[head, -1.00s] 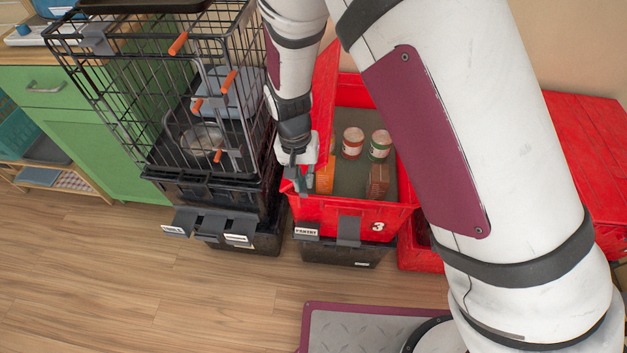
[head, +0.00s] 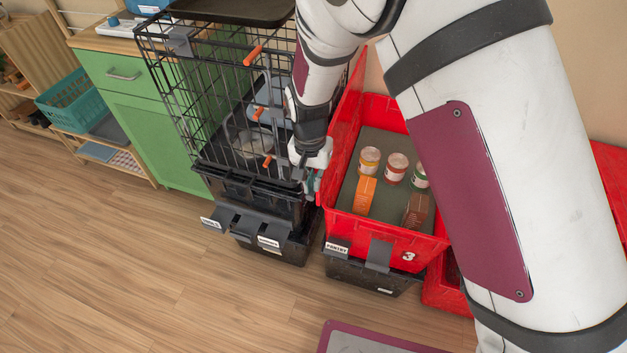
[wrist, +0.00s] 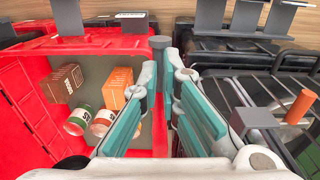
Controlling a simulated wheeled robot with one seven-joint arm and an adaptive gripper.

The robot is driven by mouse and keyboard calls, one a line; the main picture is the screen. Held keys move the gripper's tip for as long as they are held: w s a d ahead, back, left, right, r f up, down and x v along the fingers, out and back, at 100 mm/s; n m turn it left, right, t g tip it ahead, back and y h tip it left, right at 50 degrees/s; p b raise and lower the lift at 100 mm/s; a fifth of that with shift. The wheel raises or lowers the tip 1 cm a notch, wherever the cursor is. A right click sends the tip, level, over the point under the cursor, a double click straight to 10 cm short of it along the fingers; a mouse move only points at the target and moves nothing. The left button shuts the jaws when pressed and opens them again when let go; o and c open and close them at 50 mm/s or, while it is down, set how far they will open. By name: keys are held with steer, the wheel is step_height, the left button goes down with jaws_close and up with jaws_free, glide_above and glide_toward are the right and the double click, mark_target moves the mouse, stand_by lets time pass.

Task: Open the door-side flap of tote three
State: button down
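Tote three (head: 425,243) is a red open-topped bin marked "3". It also shows in the wrist view (wrist: 98,42). A red flap (head: 349,112) stands up along its left side in the head view. In the wrist view, a ribbed red panel (wrist: 22,105) is at the far left, across the tote. Cans (head: 396,168) and boxes (head: 365,194) stand inside. My gripper (head: 313,190) is at the tote's left rim, beside the raised flap. In the wrist view its teal-padded fingers (wrist: 166,78) are apart with a narrow gap. I cannot tell whether they touch the flap.
A black wire crate (head: 225,100) on black totes (head: 265,205) stands close to my gripper's left. A black tote (head: 350,275) is under tote three. More red totes (head: 450,285) stand to the right, partly hidden by my arm. Open wooden floor (head: 150,270) lies in front.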

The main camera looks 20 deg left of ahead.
steer(key=shift+d+f, duration=1.15)
steer(key=shift+f, duration=0.1)
steer(key=c, duration=1.8)
jaws_free()
steer(key=shift+c, duration=0.2)
steer(key=shift+o, duration=1)
steer(key=shift+w+f, duration=0.25)
steer(key=shift+f, duration=0.15)
step_height(320, 180, up, 12)
steer(key=a, duration=0.1)
steer(key=shift+r, duration=0.25)
steer(key=shift+s+a, duration=0.1)
